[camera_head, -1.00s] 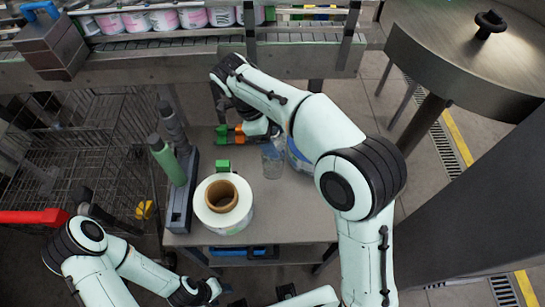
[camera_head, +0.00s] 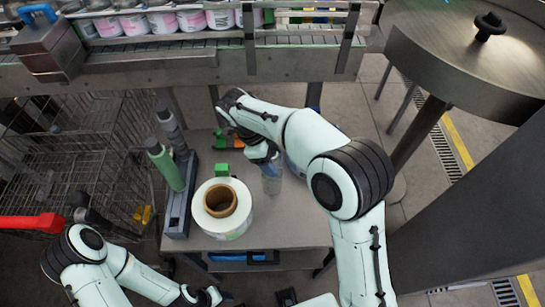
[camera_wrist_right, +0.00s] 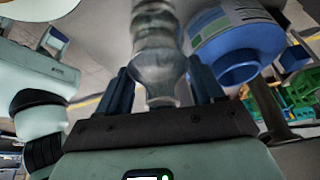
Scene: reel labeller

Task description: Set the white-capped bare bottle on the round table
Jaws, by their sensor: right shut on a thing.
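The clear, unlabelled bottle (camera_head: 271,181) is over the low grey cart, right of the label reel. My right gripper (camera_head: 264,157) is at its upper part in the head view. In the right wrist view the bottle (camera_wrist_right: 156,60) stands between the two dark fingers of my right gripper (camera_wrist_right: 162,88), which is shut on it. Its cap cannot be made out. The round metal table (camera_head: 440,60) with a black knob is at the upper right, well apart from the bottle. My left gripper (camera_head: 212,296) is low at the left, its jaws unclear.
A white label reel (camera_head: 238,222) with a brown core sits on the cart (camera_head: 290,236). A green bottle (camera_head: 165,165) stands in a grey rack at left. A blue-based container (camera_wrist_right: 235,50) is close beside the held bottle. A conveyor (camera_head: 190,54) with labelled tubs runs behind.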

